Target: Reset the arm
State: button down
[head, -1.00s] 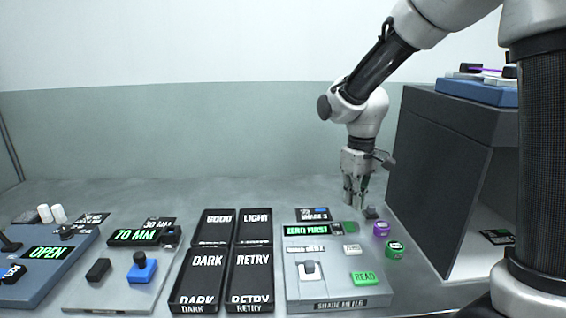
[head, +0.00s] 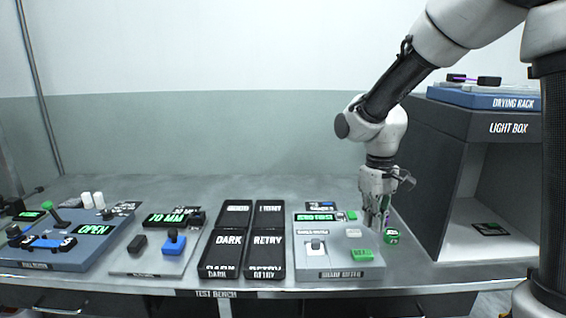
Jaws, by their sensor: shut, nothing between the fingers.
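My arm reaches down from the upper right in the head view. My gripper (head: 376,222) points straight down and is shut, with nothing held. It is at the right rear edge of the grey shade meter (head: 338,274), in front of or beside the small coloured caps there. A green cap (head: 392,237) stands just right of the fingers. The purple cap is mostly hidden behind the gripper. I cannot tell whether the fingertips touch anything.
The light box (head: 436,138) stands at right with the blue drying rack (head: 480,98) on top. Black trays (head: 246,272) labelled DARK and RETRY sit mid-bench. The rear bench is clear.

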jog(key=s+d+r+m+t, duration=0.2)
jog(key=s+d+r, duration=0.4)
jog(key=s, duration=0.3)
jog(key=s+d+r+m+t, duration=0.3)
jog(key=s+d+r, duration=0.3)
jog(key=s+d, duration=0.2)
jog(key=shift+s, duration=1)
jog(key=shift+r, duration=0.1)
